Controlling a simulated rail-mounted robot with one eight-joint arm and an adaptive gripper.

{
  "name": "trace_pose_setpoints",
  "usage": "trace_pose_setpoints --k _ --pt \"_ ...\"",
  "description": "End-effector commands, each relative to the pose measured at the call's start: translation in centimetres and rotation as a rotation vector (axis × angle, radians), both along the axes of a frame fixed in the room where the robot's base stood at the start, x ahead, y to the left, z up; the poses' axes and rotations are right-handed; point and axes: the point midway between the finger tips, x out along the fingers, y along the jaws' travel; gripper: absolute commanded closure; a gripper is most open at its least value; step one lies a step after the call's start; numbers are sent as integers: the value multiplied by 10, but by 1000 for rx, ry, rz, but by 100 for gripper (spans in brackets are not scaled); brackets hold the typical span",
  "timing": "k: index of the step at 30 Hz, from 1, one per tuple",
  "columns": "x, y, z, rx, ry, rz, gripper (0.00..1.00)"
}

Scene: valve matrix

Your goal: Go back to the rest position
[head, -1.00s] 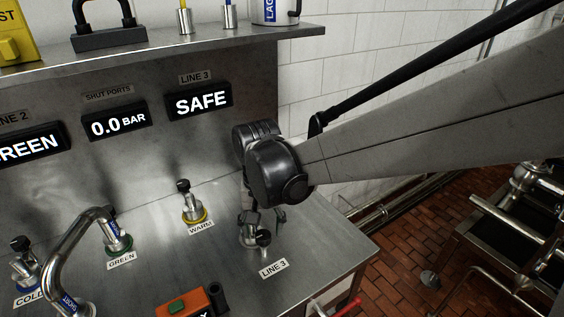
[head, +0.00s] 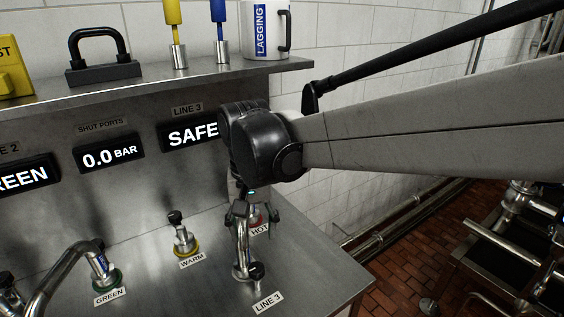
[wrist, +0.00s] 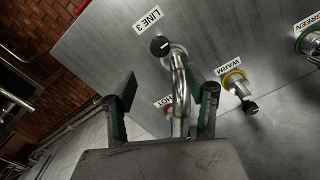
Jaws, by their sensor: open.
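My gripper (head: 252,214) hangs over the right part of the steel bench, above the LINE 3 fitting. In the wrist view its two green-padded fingers (wrist: 170,92) are apart, one on each side of a bent metal pipe (wrist: 180,85). I see no finger closed on it. In the head view the pipe (head: 242,250) rises from the LINE 3 fitting, with a black knob (head: 257,271) beside its foot. Its other end runs toward the HOT port (wrist: 168,110), partly hidden by the pipe and gripper. The LINE 3 display (head: 190,134) reads SAFE.
The WARM valve (head: 183,240) stands left of the pipe, and another bent pipe (head: 62,272) is at the GREEN port. A metal frame (head: 500,250) stands right of the bench.

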Motion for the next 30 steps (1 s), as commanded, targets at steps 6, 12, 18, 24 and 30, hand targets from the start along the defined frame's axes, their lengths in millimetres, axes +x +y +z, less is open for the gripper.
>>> trace_pose_setpoints --k 6,12,18,24,30 --pt "-1 -23 7 18 -29 -15 50" --pt "-9 -83 20 61 -120 -50 50" --pt "-25 -141 28 93 -227 -85 50" --pt "-46 -194 29 106 -340 -119 50" --pt "-72 -240 22 100 -455 -154 50"
